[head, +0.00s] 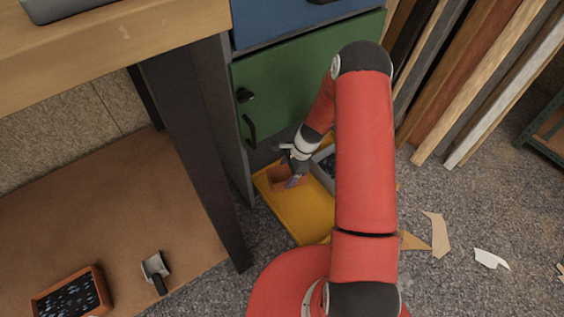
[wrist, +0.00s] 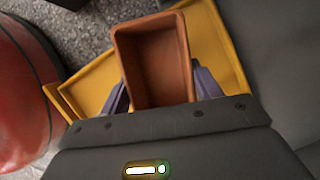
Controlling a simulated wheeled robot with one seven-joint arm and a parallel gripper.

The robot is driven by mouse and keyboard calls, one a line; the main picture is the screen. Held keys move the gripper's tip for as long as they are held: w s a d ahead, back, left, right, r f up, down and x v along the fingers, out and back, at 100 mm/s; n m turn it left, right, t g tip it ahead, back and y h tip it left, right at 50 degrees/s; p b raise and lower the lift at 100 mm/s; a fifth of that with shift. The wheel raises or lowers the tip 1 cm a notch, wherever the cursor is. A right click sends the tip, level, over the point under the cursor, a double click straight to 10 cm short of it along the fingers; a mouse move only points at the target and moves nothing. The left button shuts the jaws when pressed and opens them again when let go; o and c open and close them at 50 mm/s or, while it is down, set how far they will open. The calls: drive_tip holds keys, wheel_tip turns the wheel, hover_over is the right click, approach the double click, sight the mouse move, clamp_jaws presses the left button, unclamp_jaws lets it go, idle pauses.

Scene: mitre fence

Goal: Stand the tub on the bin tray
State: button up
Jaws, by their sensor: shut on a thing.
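The tub, an empty brown open-topped box (wrist: 155,62), is between the two purple fingers of my gripper (wrist: 160,88) in the wrist view. My gripper is shut on it. In the head view the tub (head: 279,178) shows over the left part of the yellow bin tray (head: 302,217), with my gripper (head: 294,176) at its right side. The tray also shows around the tub in the wrist view (wrist: 98,85). The tub looks roughly upright and low over the tray; whether it touches cannot be told. My arm hides the tray's right part.
A grey bin (head: 322,160) sits at the tray's far side, partly hidden. A green cabinet door (head: 295,90) rises behind, and a dark bench leg (head: 195,150) stands left. A box of dark bits (head: 68,292) and a scoop (head: 156,270) lie on a brown board. Scraps (head: 437,233) lie right.

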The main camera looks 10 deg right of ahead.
sight(287, 178)
drive_tip(key=shift+w+d+f+m, duration=0.15)
drive_tip(key=shift+w+f+m, duration=0.1)
drive_tip(key=shift+w+m, duration=0.25)
drive_tip(key=shift+f+b, duration=2.1)
drive_tip(key=shift+f, duration=0.7)
drive_tip(key=shift+f+b, duration=0.3)
drive_tip(key=shift+f, duration=0.15)
drive_tip(key=o, duration=1.2)
drive_tip(key=shift+r+p, duration=1.05)
drive_tip(key=shift+r, duration=0.45)
